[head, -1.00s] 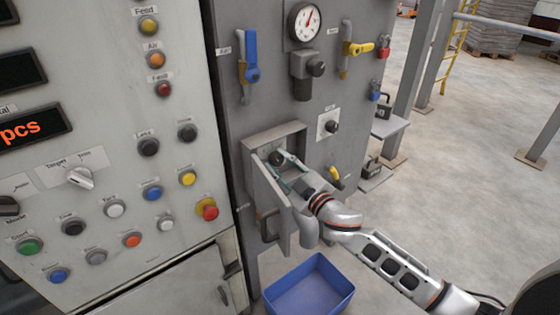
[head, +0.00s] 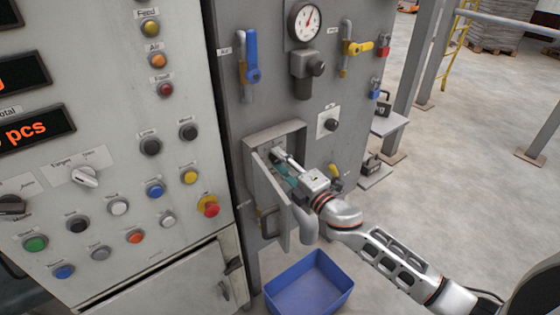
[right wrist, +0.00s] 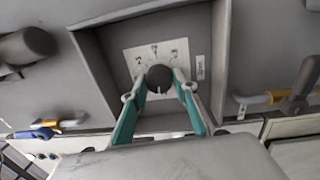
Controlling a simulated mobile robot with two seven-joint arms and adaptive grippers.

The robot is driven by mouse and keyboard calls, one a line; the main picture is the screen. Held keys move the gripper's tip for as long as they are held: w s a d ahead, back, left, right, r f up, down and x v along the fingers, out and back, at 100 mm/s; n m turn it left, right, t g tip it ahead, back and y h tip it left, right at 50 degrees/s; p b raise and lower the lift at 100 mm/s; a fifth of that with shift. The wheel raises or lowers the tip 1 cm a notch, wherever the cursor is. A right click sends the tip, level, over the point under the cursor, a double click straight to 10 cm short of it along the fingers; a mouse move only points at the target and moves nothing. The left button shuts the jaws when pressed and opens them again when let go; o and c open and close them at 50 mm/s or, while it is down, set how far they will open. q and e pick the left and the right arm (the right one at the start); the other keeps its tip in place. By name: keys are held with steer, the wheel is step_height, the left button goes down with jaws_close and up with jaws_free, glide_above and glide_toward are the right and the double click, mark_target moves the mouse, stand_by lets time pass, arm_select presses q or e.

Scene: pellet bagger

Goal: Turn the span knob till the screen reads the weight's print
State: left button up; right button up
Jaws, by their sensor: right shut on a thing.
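The span knob (right wrist: 159,78) is a dark round knob with a pale mark, on a white labelled plate inside an open recessed box (head: 262,135). My right gripper (right wrist: 160,88) is shut on the knob, one teal-sided finger at each side of it. In the head view my right gripper (head: 286,168) reaches into the box and covers the knob. The box door (head: 272,195) hangs open at the left. No weight reading or print is legible. My left gripper is not in view.
A blue bin (head: 310,285) stands on the floor below the box. Blue (head: 251,60) and yellow (head: 360,48) valve handles and a gauge (head: 305,22) are above. A button panel (head: 120,190) fills the left. Dark weights (head: 383,107) sit on shelves at the right.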

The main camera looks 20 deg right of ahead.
steer(key=shift+n, duration=0.7)
steer(key=o, duration=1.1)
steer(key=r+v, duration=0.1)
steer(key=v, duration=1.1)
steer(key=shift+f, duration=0.4)
steer(key=s+a+f+m+g+h, duration=0.1)
steer(key=s+f+m+g, duration=0.2)
steer(key=s+f+m, duration=0.6)
steer(key=s+a+f+m+g+h, duration=0.2)
steer(key=s+f+m+g, duration=0.2)
steer(key=s+f+m, duration=0.6)
step_height(320, 180, down, 7)
steer(key=shift+s+f+h, duration=0.2)
steer(key=shift+s+h, duration=0.1)
steer(key=shift+s, duration=0.85)
